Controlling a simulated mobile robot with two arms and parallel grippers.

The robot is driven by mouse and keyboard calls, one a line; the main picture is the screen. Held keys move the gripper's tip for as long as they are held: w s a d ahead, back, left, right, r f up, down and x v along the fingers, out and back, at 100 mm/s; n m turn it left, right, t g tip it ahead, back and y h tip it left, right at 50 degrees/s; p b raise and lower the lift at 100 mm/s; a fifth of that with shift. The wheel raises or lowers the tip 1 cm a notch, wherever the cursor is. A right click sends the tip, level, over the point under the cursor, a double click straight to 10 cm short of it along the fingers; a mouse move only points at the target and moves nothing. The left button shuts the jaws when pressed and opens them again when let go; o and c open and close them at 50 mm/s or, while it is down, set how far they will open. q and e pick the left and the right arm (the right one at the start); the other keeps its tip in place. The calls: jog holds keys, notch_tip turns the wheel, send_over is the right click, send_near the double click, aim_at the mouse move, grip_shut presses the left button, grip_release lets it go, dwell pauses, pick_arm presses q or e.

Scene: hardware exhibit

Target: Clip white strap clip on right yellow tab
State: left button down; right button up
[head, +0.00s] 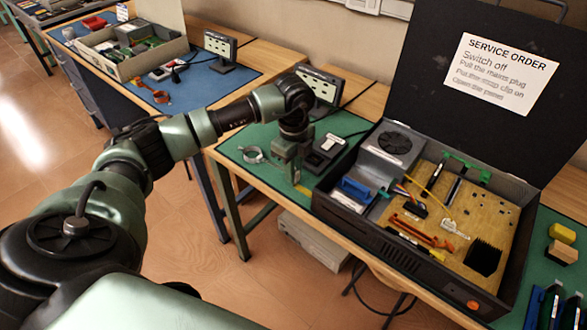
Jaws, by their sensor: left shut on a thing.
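My left gripper (295,172) points down over the front part of the green mat (238,149), left of the open computer case. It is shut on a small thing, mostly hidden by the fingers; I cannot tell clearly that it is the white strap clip. A pale grey coiled strap (254,155) lies on the mat just left of the gripper. A small yellow tab (303,190) shows at the mat beside and below the fingertips; I cannot tell whether the gripper touches it. My right gripper is not in view.
The open case (398,252) with its raised black lid (470,130) stands to the right. A grey switch box (325,150) and a small display (318,88) stand close behind the gripper. Another bench with a blue mat (200,85) is behind.

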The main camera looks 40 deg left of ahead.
pick_arm(q)
jog(key=shift+f+b, duration=0.55)
jog(key=shift+f, duration=0.4)
jog(key=c, duration=1.3)
grip_release()
jog(key=shift+o, duration=0.2)
jog(key=o, duration=0.3)
jog(key=shift+r+p, duration=0.55)
jog(key=shift+r, duration=0.1)
